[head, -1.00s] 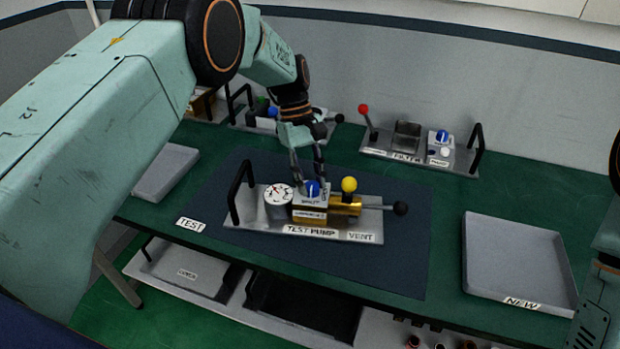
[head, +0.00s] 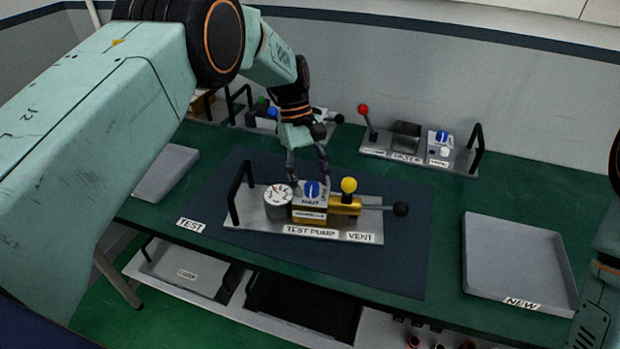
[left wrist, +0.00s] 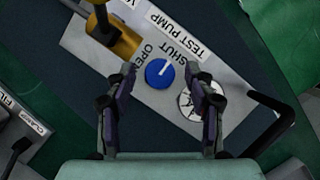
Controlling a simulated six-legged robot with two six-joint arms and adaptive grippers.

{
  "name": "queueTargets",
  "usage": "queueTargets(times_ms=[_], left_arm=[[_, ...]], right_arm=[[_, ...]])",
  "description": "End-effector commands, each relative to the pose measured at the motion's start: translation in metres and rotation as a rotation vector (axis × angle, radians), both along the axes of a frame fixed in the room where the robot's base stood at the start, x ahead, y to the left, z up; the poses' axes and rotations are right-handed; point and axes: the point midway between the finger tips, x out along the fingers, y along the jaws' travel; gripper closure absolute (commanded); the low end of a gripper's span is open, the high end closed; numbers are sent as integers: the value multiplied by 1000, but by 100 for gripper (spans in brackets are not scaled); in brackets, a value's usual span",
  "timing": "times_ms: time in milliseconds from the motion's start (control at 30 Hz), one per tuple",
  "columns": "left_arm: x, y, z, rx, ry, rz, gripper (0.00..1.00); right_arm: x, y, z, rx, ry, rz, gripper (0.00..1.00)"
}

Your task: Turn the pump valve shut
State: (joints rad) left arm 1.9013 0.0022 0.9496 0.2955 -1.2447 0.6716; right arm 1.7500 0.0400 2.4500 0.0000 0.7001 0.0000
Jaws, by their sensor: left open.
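The test pump (head: 340,228) stands on the dark mat with a gauge (head: 278,199), a brass body and a blue round valve knob (head: 312,190). In the left wrist view the knob (left wrist: 158,74) has a white pointer line slanting up and right, toward the SHUT label (left wrist: 181,51). The OPEN label (left wrist: 146,53) lies to its left. My left gripper (head: 310,181) is open above the knob. In the left wrist view its fingertips (left wrist: 161,70) are on either side of the knob, with gaps. My right gripper is out of view.
A yellow-topped stem (head: 349,185) and a black-ended lever (head: 401,209) are right of the knob; a black handle (head: 236,192) rises left. The filter station (head: 420,150) is behind. An empty grey tray (head: 515,262) is at right.

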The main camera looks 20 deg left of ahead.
Motion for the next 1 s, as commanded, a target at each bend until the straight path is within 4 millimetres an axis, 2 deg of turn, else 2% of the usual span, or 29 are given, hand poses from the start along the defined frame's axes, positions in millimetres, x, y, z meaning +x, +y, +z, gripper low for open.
queueTargets(times_ms=[167,600,700,1000], left_arm=[[3,2,8,-1,-2,1,46],[25,26,86,0,-4,1,46],[29,29,97,0,-3,0,46],[32,33,111,-1,1,0,46]], right_arm=[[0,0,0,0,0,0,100],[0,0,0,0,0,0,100],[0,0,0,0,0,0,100],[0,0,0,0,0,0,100]])
